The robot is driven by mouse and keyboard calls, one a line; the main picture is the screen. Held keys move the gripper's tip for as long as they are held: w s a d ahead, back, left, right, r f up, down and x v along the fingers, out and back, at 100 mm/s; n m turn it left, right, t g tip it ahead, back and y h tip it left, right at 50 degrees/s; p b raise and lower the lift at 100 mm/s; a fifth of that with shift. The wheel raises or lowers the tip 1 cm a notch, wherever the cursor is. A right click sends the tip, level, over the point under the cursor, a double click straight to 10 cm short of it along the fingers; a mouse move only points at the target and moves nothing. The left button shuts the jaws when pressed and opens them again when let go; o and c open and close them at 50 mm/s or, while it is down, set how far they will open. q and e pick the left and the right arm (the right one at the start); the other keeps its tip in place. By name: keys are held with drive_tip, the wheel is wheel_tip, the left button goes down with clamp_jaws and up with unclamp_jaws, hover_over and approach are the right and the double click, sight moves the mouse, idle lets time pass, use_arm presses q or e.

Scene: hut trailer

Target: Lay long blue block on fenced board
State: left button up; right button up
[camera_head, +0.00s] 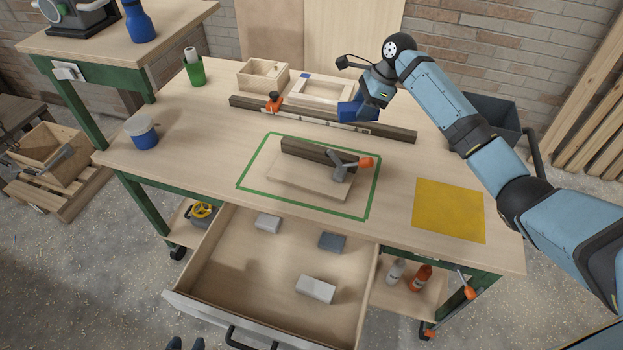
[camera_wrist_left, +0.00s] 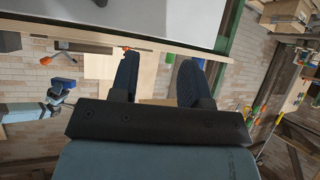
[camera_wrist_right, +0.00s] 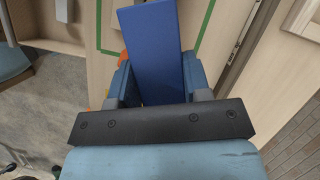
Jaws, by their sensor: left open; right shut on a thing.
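The long blue block (camera_head: 350,110) is held above the back of the workbench by my right gripper (camera_head: 368,101), which is shut on it. In the right wrist view the blue block (camera_wrist_right: 152,45) sits between the fingers and extends beyond them. The fenced board (camera_head: 285,182) is a pale board inside a green tape outline, with a dark wooden fence (camera_head: 305,149) along its back. A grey clamp with an orange handle (camera_head: 366,162) sits at the fence's right end. My left gripper (camera_head: 186,344) is open and empty at the bottom edge; its spread fingers (camera_wrist_left: 160,80) show in the left wrist view.
A long dark rail (camera_head: 390,133) with an orange clamp (camera_head: 274,102) crosses the bench behind the board. Wooden trays (camera_head: 318,101) stand behind it. A yellow mat (camera_head: 449,211) lies at right. The open drawer (camera_head: 245,285) juts out in front, holding several small blocks.

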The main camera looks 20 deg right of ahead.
drive_tip(key=w+d+m+t+b, duration=0.1)
drive_tip(key=w+d+m+t, duration=0.1)
drive_tip(key=w+d+m, duration=0.15)
drive_tip(key=shift+m+h, duration=0.3)
drive_tip(key=shift+m, duration=0.15)
drive_tip(key=f, duration=1.4)
drive_tip(key=shift+s+f+b, duration=0.3)
drive_tip(key=shift+f+b, duration=0.05)
drive_tip(key=shift+b, duration=0.05)
wheel_tip(320, 180, down, 5)
drive_tip(key=shift+f+b, duration=0.1)
drive_tip(key=shift+b, duration=0.2)
drive_tip(key=o, duration=0.7)
drive_tip(key=shift+f, duration=0.15)
drive_tip(key=shift+o, duration=0.2)
